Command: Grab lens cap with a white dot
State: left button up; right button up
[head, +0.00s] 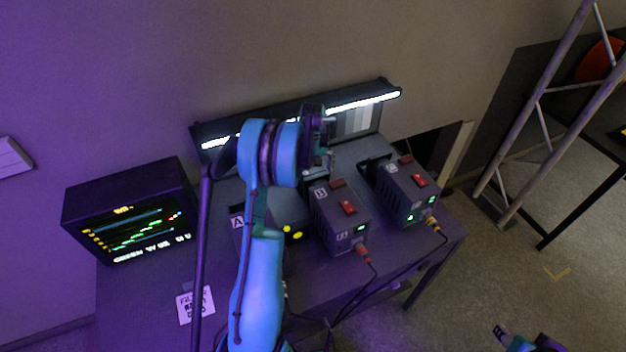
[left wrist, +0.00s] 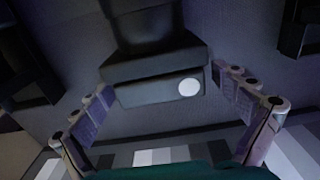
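The lens cap (left wrist: 150,91) with a white dot is a dark, blocky piece on the end of a dark body in the left wrist view. The round white dot (left wrist: 189,87) is at the right of its face. My left gripper (left wrist: 165,84) is open, with one finger on each side of the cap and visible gaps. In the head view my left gripper (head: 320,152) is over the back of the table, and my arm hides the cap. Part of my right gripper (head: 503,334) shows at the bottom right; its finger state is unclear.
Boxes with red switches (head: 340,213) (head: 408,190) stand right of my left arm, with cables in front. A monitor (head: 130,215) is at the left. A light bar (head: 363,101) and grey chart (head: 357,121) are behind. Dark objects flank the cap in the left wrist view (left wrist: 28,92) (left wrist: 299,28).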

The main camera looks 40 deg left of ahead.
pick_arm(q)
jog(key=c, duration=1)
